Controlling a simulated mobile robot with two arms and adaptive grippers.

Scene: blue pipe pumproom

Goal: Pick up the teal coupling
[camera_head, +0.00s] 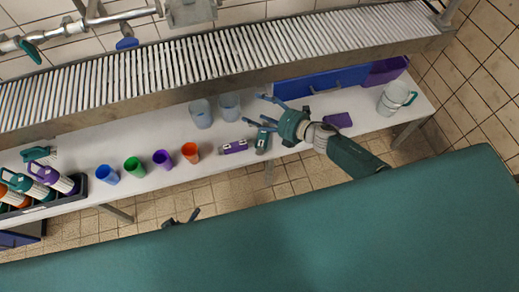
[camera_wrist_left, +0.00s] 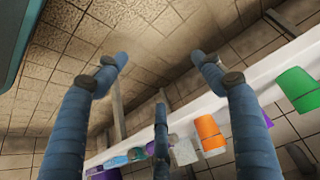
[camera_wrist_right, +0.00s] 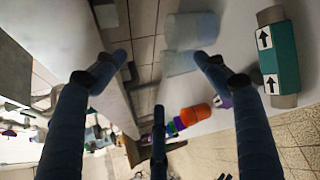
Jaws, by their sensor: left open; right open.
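The teal coupling (camera_head: 263,141) lies on the white table, a short teal cylinder with grey ends. In the right wrist view the coupling (camera_wrist_right: 281,57) shows white labels with black arrows, to the right of my right fingers. My right gripper (camera_head: 262,109) is open and empty above the table, just behind the coupling and apart from it. My left gripper (camera_head: 181,218) is open and empty in front of the table's near edge, mostly hidden by my teal body top. In the left wrist view, floor tiles show between its fingers (camera_wrist_left: 160,57).
A purple coupling (camera_head: 233,147) lies left of the teal one. Two clear cups (camera_head: 201,113) (camera_head: 229,106) stand behind. Orange (camera_head: 190,152), purple, green and blue cups stand further left. A blue tray (camera_head: 330,80), purple block (camera_head: 338,120) and clear jug (camera_head: 397,97) are right. A slatted shelf (camera_head: 200,62) runs behind.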

